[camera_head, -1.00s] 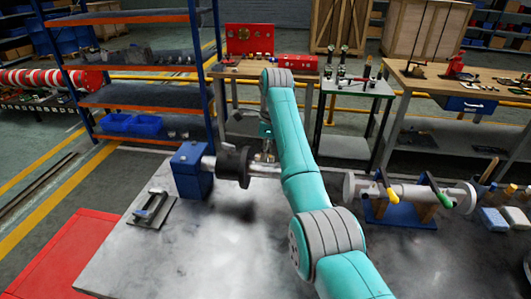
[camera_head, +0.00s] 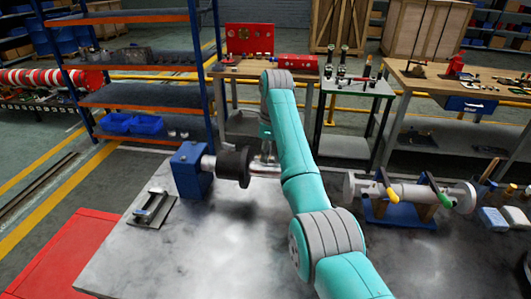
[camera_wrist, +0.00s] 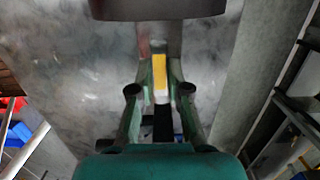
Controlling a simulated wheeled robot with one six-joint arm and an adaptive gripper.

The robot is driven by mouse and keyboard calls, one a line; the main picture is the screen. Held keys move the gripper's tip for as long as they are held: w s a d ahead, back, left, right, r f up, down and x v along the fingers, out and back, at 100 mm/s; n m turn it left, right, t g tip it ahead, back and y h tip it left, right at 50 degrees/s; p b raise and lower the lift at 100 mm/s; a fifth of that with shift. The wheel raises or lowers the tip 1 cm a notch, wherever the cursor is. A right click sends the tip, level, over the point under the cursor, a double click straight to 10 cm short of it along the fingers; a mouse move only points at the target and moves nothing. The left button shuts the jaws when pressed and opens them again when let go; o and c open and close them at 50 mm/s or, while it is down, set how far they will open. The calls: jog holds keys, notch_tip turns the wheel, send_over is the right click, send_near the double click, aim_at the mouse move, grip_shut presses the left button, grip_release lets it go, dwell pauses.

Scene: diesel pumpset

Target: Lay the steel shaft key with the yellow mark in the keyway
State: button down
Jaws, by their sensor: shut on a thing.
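The steel key with the yellow mark (camera_wrist: 159,75) shows in the wrist view between the fingers of my gripper (camera_wrist: 160,88), which is shut on it. The yellow face points toward the wrist camera. The grey shaft (camera_wrist: 146,32) runs behind the key, in line with it. In the head view the shaft extends right from a dark round hub (camera_head: 233,166), and my gripper (camera_head: 268,158) is over its bare part. The keyway cannot be made out. I cannot tell whether the key touches the shaft or lies in the slot.
The dark hub (camera_wrist: 160,8) is close ahead in the wrist view. A blue block (camera_head: 190,172) holds the shaft's left end. A grey plate with a handled tool (camera_head: 152,210) lies left, and a second shaft on a blue stand (camera_head: 400,215) stands right. The front bench is clear.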

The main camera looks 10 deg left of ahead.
jog(key=shift+f, duration=0.6)
jog(key=c, duration=1.1)
grip_release()
jog(key=shift+o, duration=0.2)
